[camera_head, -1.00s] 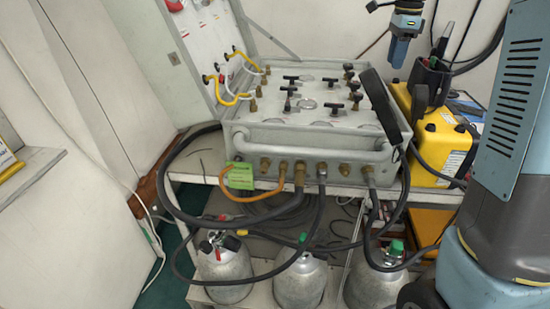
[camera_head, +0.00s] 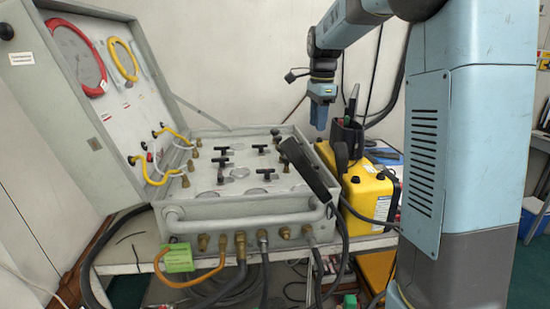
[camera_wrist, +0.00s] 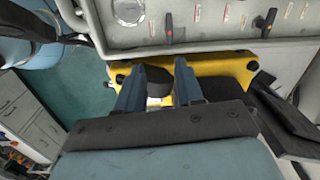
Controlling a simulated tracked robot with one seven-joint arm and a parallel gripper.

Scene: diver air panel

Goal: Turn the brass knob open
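The grey air panel (camera_head: 205,205) sits in an open case on a bench in the head view. Its top face carries several black T-handles (camera_head: 224,151). Small brass-coloured fittings (camera_head: 196,148) stand along its left side, and more brass connectors (camera_head: 240,242) line its front. I cannot tell which of these is the brass knob. My gripper (camera_head: 320,118) hangs fingers down behind and right of the panel, clear of it. In the wrist view my gripper (camera_wrist: 160,66) is open, its two fingers apart over the yellow case, with nothing held.
A yellow case (camera_head: 368,195) with a black holder (camera_head: 346,135) stands right of the panel, close to my gripper. A black handset (camera_head: 308,168) lies across the panel's right edge. The raised lid (camera_head: 75,130) stands at left. Hoses hang in front.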

